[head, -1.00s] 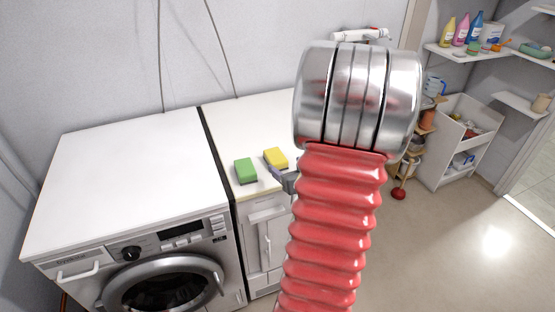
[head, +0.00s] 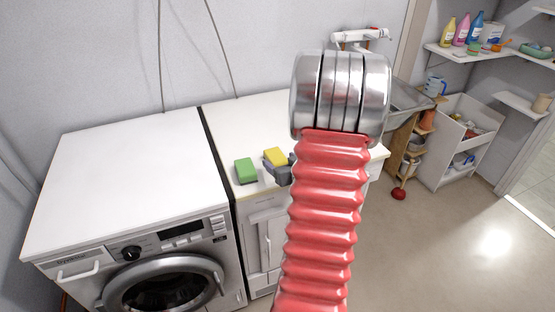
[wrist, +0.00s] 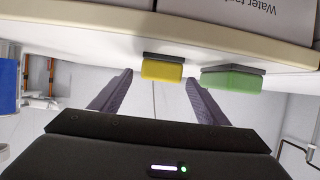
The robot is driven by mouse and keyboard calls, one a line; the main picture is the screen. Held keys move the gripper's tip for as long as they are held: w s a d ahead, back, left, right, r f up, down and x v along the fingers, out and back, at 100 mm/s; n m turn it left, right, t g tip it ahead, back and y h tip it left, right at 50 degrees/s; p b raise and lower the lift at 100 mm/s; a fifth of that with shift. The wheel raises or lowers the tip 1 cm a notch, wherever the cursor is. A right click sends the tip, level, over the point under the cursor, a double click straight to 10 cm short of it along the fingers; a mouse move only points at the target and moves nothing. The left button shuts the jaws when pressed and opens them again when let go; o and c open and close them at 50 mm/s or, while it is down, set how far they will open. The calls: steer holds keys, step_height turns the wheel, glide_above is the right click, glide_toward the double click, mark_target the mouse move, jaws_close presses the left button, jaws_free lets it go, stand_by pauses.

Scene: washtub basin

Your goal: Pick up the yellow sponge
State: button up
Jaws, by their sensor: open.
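The yellow sponge (head: 275,156) has a dark underside and lies on the white top of the middle cabinet, near its front edge. It also shows in the wrist view (wrist: 162,71), where the picture is upside down. My gripper (head: 280,170) is at the sponge in the head view, partly hidden behind my red arm. In the wrist view my gripper (wrist: 158,88) is open, with the yellow sponge seen between its two dark fingers near the tips. I cannot tell whether a finger touches it.
A green sponge (head: 246,171) lies just left of the yellow one, close to a finger in the wrist view (wrist: 232,80). The washing machine (head: 130,180) stands on the left. A sink (head: 408,97) is behind on the right. The floor at right is mostly clear.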

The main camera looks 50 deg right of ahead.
mark_target(278, 158)
steer(key=shift+x, duration=1.45)
steer(key=c, duration=1.1)
steer(key=shift+r, duration=0.1)
step_height(278, 158, up, 10)
steer(key=shift+f, duration=0.1)
